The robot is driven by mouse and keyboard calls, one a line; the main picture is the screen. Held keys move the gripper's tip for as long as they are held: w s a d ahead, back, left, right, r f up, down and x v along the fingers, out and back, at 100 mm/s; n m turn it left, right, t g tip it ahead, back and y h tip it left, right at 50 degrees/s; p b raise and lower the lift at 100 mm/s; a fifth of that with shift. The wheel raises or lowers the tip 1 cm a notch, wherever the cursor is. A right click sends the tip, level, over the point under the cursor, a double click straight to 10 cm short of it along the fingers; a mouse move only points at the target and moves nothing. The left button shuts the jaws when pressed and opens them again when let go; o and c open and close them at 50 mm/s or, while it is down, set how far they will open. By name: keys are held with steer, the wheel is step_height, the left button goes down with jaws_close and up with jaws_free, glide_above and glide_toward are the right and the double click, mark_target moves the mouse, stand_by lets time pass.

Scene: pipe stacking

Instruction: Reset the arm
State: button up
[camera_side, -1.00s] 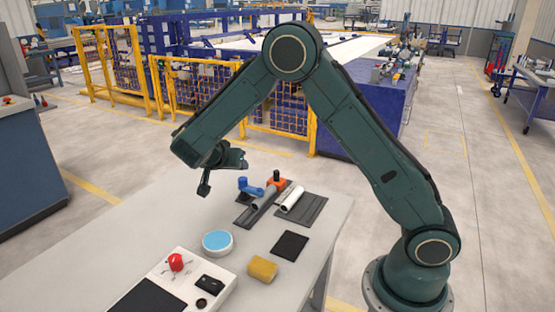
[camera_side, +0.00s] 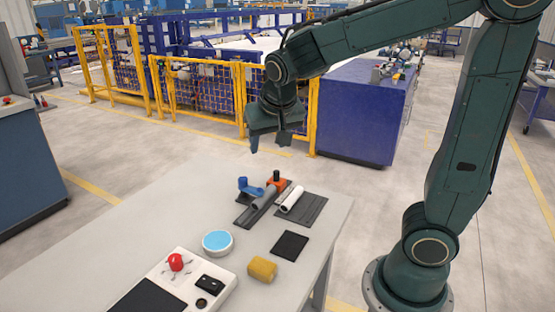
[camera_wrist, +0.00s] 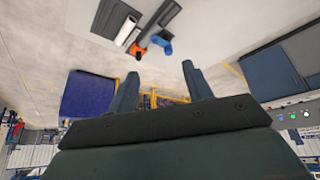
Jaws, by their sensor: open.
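My gripper (camera_side: 269,146) hangs above the far side of the table (camera_side: 140,225), pointing down, well clear of everything on it. In the wrist view my gripper (camera_wrist: 161,86) has its two fingers wide apart with nothing between them. A grey pipe (camera_side: 264,198) lies on a dark holder with a blue part (camera_side: 249,188) and an orange part (camera_side: 277,183) at its far end. A white pipe (camera_side: 292,199) lies beside it on a dark tray (camera_side: 311,208). The pipes also show at the top of the wrist view (camera_wrist: 127,32).
On the table are a round blue-topped dish (camera_side: 217,242), a yellow cylinder (camera_side: 262,269), a black pad (camera_side: 290,245) and a control panel with a red button (camera_side: 176,262). Yellow fencing (camera_side: 200,95) and a blue cabinet (camera_side: 365,115) stand behind the table.

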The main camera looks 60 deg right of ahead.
steer(key=s+a+n+y, duration=0.2)
steer(key=s+a+n, duration=0.1)
steer(key=s, duration=0.5)
steer(key=s+a+r+n+t+y, duration=0.1)
steer(key=s+a+n, duration=0.2)
steer(key=s, duration=0.5)
steer(key=shift+s+r+n+y, duration=0.3)
steer(key=shift+s+n+y, duration=0.1)
steer(key=shift+n, duration=0.5)
steer(key=shift+a, duration=0.1)
